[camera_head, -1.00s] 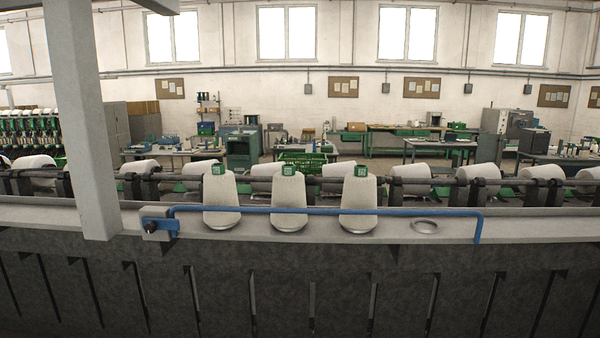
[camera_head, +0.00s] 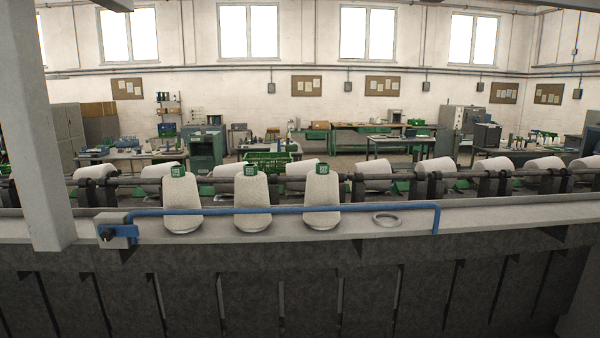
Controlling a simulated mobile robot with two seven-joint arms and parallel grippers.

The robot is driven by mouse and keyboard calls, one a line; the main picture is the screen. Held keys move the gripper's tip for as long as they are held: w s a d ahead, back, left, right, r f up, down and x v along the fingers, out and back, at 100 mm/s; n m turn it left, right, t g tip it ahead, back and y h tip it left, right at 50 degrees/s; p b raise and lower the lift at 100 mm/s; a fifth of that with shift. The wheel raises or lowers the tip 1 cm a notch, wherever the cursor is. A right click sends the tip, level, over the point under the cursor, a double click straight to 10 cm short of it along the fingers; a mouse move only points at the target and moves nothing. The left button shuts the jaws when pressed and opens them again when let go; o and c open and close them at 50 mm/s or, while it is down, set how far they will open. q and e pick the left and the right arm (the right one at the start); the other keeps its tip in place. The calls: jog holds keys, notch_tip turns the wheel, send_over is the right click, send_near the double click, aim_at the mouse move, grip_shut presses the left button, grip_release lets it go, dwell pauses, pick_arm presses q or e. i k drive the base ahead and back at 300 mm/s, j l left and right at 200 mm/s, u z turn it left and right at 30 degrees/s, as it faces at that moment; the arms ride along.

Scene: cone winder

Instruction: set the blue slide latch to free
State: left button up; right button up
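The blue slide latch (camera_head: 122,232) sits at the left end of the ledge, on a grey block (camera_head: 109,219) with a dark round knob. A blue bar (camera_head: 290,210) runs from it to the right across the front of three white yarn cones and bends down at its right end. The cones (camera_head: 183,205), (camera_head: 252,203) and (camera_head: 322,202) stand upright with green tops. Neither of my grippers is in view.
A grey post (camera_head: 35,150) rises at the left, close to the latch. An empty round seat (camera_head: 387,220) lies right of the cones. A row of winder drums and white packages (camera_head: 375,172) runs behind the ledge. A green crate (camera_head: 268,164) stands farther back.

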aim_at(106, 231)
jog(key=i+j+z, duration=0.2)
jog(key=i+j, duration=0.2)
jog(key=j, duration=0.2)
jog(key=i+j, duration=0.2)
jog(key=j, duration=0.15)
jog(key=i+j+z, duration=0.15)
jog(key=j, duration=0.2)
jog(key=i+j+z, duration=0.1)
jog(key=i+j, duration=0.15)
jog(key=j, duration=0.1)
